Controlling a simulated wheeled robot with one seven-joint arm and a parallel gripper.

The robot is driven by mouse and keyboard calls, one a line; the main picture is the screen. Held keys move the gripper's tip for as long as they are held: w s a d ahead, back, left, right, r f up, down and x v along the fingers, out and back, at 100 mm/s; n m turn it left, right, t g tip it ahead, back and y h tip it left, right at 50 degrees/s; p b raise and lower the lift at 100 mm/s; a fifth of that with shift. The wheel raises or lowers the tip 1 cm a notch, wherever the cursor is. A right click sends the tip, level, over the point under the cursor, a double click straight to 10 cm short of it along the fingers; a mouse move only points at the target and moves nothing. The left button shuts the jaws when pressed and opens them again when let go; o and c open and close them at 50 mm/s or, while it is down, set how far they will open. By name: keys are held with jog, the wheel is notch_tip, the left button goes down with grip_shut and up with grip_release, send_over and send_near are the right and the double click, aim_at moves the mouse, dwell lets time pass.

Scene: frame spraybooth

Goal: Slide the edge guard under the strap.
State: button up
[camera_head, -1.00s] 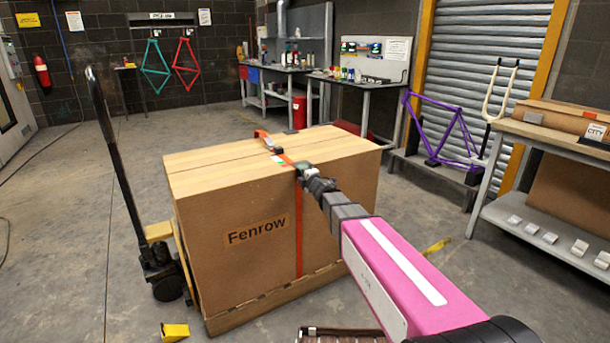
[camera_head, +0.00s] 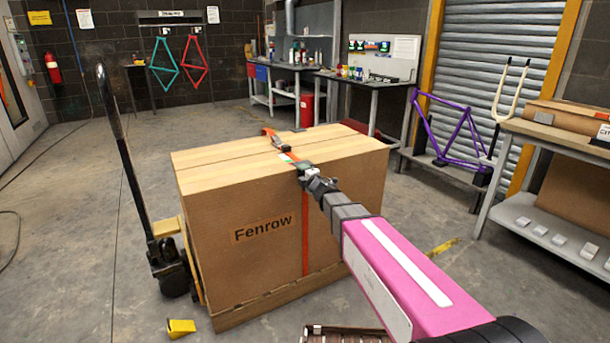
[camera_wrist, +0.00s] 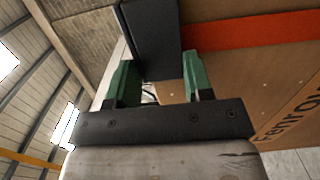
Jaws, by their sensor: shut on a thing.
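The large cardboard box (camera_head: 222,215), marked Fenrow, carries an orange strap (camera_head: 306,235) over its top and down its front face. The strap shows as a wide orange band in the wrist view (camera_wrist: 250,30). My gripper (camera_head: 306,174) is at the box's top front edge, right by the strap. In the wrist view its green fingers (camera_wrist: 157,80) are shut on a dark grey piece, seemingly the edge guard (camera_wrist: 150,38). The guard lies beside the band's visible end, close to the cardboard. I cannot tell whether the strap passes over it.
The box stands on a wooden pallet (camera_head: 262,305) on a pallet jack with a tall black handle (camera_head: 122,150). A yellow block (camera_head: 181,327) lies on the floor in front. A bench (camera_head: 545,138) stands at the right.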

jog(key=o, duration=0.8)
jog(key=v, duration=1.1)
jog(key=s+d+f+m+g+h, duration=0.25)
jog(key=d+f+m+h, duration=0.3)
jog(key=d+m, duration=0.3)
jog(key=s+d+f+m+g+h, duration=0.25)
jog(key=d+f+m+h, duration=0.25)
jog(key=d+f+m, duration=0.4)
jog(key=s+d+f+m+g, duration=0.1)
jog(key=s+m+g, duration=0.1)
jog(key=s, duration=0.3)
jog(key=s+d+f+m+g+y, duration=0.1)
jog(key=s+d+f+m+g, duration=0.1)
jog(key=s+g, duration=0.3)
jog(key=s+d+f+m+g, duration=0.2)
jog(key=s+g, duration=0.1)
jog(key=s, duration=0.3)
jog(key=shift+d+m, duration=0.25)
jog(key=shift+m, duration=0.1)
